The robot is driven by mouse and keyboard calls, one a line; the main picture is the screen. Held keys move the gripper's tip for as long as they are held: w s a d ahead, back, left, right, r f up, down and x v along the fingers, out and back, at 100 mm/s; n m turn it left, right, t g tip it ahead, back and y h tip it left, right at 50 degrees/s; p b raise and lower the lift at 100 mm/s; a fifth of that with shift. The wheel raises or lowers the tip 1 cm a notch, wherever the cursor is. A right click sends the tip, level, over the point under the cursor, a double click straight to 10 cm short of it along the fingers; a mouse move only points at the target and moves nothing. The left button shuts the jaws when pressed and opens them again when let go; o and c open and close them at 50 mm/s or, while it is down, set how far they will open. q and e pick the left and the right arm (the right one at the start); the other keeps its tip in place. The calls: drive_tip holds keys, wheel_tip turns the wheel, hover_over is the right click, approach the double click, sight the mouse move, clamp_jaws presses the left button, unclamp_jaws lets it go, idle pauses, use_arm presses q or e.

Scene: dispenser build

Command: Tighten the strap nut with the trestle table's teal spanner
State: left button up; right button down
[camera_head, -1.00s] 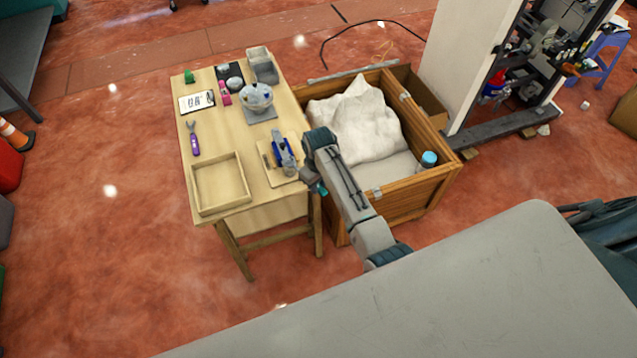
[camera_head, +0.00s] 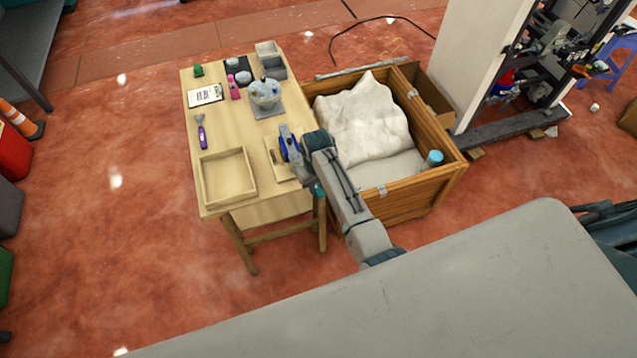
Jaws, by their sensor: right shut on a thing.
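My right arm reaches over the near right corner of the trestle table (camera_head: 230,205). Its right gripper (camera_head: 309,181) points down by the table's right edge, small and partly hidden by the arm. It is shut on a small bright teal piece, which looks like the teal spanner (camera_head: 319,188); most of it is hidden. Just left of the gripper, a blue and grey fixture (camera_head: 284,146) stands on a pale board (camera_head: 272,158). I cannot tell whether spanner and fixture touch. The strap nut cannot be made out. My left gripper is not in view.
A purple-handled tool (camera_head: 201,132), an empty wooden tray (camera_head: 205,187), a clipboard (camera_head: 203,96) and a rounded device on a grey base (camera_head: 266,113) are on the table. A wooden crate (camera_head: 425,190) with white cloth (camera_head: 360,120) stands close on the right.

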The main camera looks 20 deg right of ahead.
drive_tip(key=shift+s+a+m, duration=0.1)
drive_tip(key=shift+a+m, duration=1.1)
drive_tip(key=shift+a, duration=0.2)
drive_tip(key=shift+w+a+m, duration=0.2)
drive_tip(key=shift+a+m, duration=0.9)
drive_tip(key=shift+a, duration=0.35)
